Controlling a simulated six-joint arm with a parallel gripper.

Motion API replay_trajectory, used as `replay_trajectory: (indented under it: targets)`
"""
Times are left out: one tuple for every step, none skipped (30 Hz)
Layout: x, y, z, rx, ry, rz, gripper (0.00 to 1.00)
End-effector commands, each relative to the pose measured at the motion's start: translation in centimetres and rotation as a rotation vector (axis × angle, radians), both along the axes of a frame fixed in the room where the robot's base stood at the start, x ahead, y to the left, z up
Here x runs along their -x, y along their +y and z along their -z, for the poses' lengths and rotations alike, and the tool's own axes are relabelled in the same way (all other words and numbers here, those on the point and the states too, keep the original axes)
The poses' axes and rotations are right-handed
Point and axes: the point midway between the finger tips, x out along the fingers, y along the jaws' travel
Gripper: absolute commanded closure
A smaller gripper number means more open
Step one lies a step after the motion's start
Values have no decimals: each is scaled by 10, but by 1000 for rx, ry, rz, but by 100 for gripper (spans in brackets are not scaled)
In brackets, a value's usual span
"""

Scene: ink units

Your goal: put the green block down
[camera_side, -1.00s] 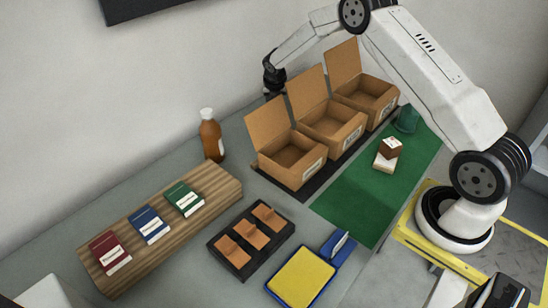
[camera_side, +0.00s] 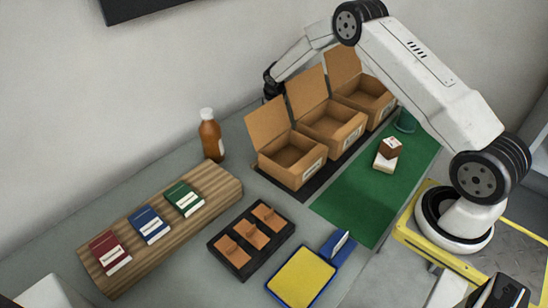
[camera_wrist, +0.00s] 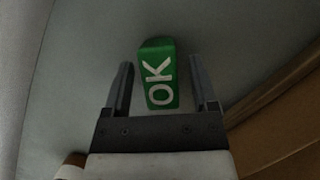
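The green block (camera_wrist: 158,78) has white "OK" lettering and shows in the wrist view between the two fingers of my gripper (camera_wrist: 163,88). The fingers are spread, with a clear gap on each side of the block, and neither appears to touch it. Grey surface surrounds the block. I cannot tell its exact height from this view. In the side view my gripper (camera_side: 270,88) is at the back, behind the cardboard boxes and partly hidden. The green block is not visible there.
Three open cardboard boxes (camera_side: 318,135) stand close in front of my gripper. A green mat (camera_side: 350,210) carries a brown and white stack (camera_side: 388,154). A brown bottle (camera_side: 210,138) stands left, near a wooden rack (camera_side: 225,183), a black tray (camera_side: 222,258) and a yellow pad (camera_side: 303,277).

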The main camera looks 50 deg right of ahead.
Motion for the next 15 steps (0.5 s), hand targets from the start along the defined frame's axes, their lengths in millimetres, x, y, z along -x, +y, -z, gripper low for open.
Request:
replay_trajectory:
  targets:
    - [0,0,0,0,0,0,22]
    - [0,0,0,0,0,0,22]
    - [0,0,0,0,0,0,22]
    - [0,0,0,0,0,0,22]
    - [0,0,0,0,0,0,22]
    - [0,0,0,0,0,0,22]
    - [0,0,0,0,0,0,22]
    - [0,0,0,0,0,0,22]
    - [0,0,0,0,0,0,22]
    - [0,0,-1,0,0,0,22]
    - [0,0,-1,0,0,0,22]
    - [0,0,-2,0,0,0,22]
    - [0,0,-3,0,0,0,22]
    - [0,0,-4,0,0,0,22]
    - [0,1,-6,1,-1,0,22]
